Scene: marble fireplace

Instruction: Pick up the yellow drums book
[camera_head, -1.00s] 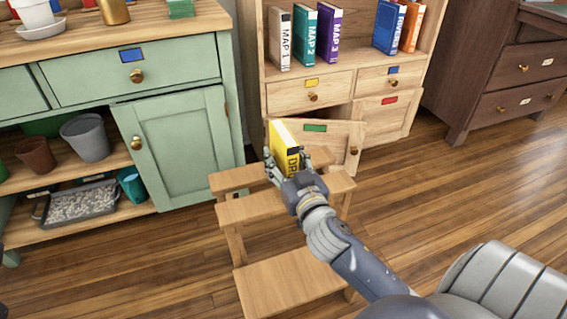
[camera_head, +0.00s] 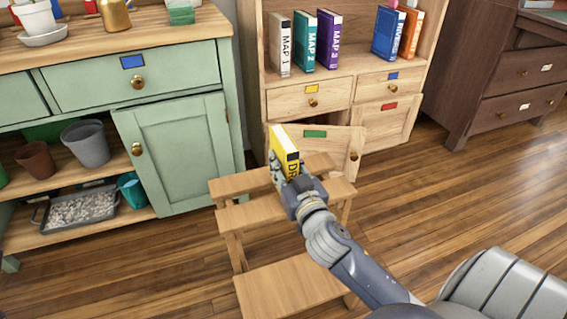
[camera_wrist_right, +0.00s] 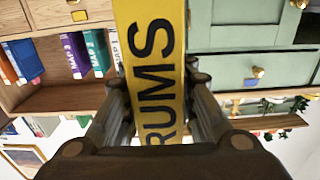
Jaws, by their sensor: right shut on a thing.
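The yellow drums book (camera_head: 284,148) stands upright over the top of a wooden step stool (camera_head: 250,213) in the head view. My right gripper (camera_head: 287,180) is shut on the book, with a finger on each side of it. In the right wrist view the yellow spine (camera_wrist_right: 153,60) with black letters "RUMS" runs between the two fingers (camera_wrist_right: 158,95). The fingers hide the lower part of the book, and I cannot tell whether it touches the stool. My left gripper is not in view.
A wooden bookcase (camera_head: 335,135) with an ajar lower door stands behind the stool. Its shelf holds map books (camera_head: 305,42) and a blue book (camera_head: 389,34). A green cabinet (camera_head: 178,150) with an ajar door is at left, and a dark dresser (camera_head: 490,75) at right. Floor at right is clear.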

